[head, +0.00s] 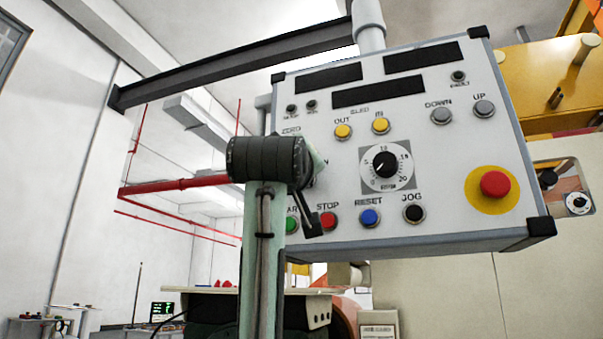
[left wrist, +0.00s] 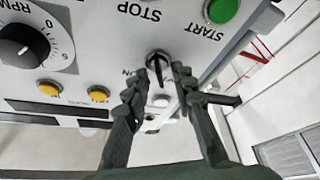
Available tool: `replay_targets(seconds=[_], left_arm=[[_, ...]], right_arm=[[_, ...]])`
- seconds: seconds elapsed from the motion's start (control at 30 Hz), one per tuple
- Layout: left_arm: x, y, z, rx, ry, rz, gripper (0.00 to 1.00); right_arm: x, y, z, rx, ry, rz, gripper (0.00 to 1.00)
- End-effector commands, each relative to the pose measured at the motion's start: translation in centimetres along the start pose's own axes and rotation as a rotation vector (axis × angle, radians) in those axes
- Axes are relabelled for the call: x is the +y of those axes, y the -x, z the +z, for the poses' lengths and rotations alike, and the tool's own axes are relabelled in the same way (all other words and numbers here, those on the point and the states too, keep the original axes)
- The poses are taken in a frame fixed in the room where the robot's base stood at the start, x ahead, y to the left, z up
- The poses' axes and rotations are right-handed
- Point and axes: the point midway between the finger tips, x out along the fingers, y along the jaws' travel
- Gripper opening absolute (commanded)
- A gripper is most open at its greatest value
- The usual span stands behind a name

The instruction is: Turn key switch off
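The control panel (head: 440,150) fills the middle and right of the head view, with buttons, a dial and dark displays. The key switch (left wrist: 158,58) shows in the left wrist view, where the panel appears upside down, near the STOP and START labels. My left gripper (left wrist: 162,72) has its two fingers apart, one on each side of the key switch; contact cannot be told. In the head view my left arm hides the key switch, and only dark gripper parts (head: 311,220) show beside the STOP button. My right gripper is in neither view.
The green START button (left wrist: 222,10) and red STOP button (head: 328,221) are close to my left gripper. A red emergency button (head: 495,184) is at the panel's lower right. A dark beam (head: 240,68) runs behind at upper left.

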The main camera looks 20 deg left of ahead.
Motion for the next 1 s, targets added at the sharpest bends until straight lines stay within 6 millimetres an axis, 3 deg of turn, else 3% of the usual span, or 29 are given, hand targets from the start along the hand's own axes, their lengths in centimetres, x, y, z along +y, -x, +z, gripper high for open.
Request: replay_targets(seconds=[0.3,0.73,1.0], left_arm=[[0.1,0.9,0.0,0.001,0.000,0.001,0.25],[0.1,9.4,0.0,0.002,0.001,0.004,0.25],[0.0,11.9,0.0,0.000,0.000,0.001,0.25]], right_arm=[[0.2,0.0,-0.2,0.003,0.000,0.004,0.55],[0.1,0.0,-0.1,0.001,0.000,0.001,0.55],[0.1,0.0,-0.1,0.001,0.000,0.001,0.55]])
